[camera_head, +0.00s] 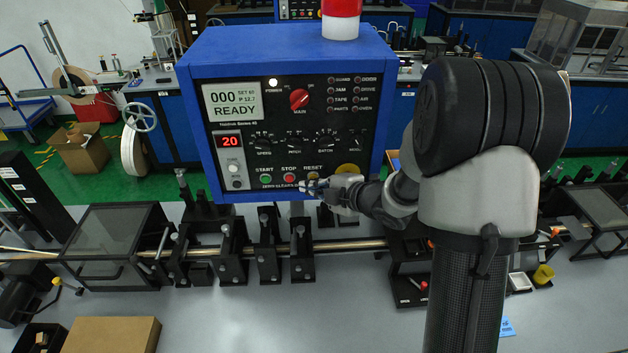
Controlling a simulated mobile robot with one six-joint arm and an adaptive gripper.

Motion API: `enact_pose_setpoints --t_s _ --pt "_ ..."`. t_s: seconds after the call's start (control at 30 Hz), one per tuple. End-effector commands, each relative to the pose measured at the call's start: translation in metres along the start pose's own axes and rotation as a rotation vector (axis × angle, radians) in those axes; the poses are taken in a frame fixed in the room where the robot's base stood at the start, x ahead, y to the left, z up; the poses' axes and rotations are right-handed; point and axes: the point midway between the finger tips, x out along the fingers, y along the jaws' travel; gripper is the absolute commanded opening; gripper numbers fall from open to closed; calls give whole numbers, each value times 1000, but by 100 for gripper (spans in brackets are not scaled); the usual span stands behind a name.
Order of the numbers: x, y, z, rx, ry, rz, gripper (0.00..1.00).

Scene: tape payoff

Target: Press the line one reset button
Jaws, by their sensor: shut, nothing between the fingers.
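The blue control box (284,46) hangs above the machine line, with a black front panel facing me. Its lower row has a green START button (265,179), a red STOP button (289,178) and, under the RESET label, a small dull reset button (313,176). My gripper (311,185) is shut and empty, with its fingertips at the panel's lower edge just below the reset button. The gripper partly covers this corner, and I cannot tell whether the fingertips touch the button. The display (233,103) reads READY.
A yellow round piece (348,169) sits right of RESET, just above my gripper. A red MAIN knob (299,98) and several black dials are higher on the panel. A metal rod and black clamps run below the box. My arm fills the right side.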

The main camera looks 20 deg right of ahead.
Motion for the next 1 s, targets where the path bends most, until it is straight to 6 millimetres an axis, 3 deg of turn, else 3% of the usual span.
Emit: enact_pose_setpoints --t_s 0.33,1.0 --pt "-4 -3 -2 0 0 0 0" --pt "-42 -31 -31 0 0 0 0"
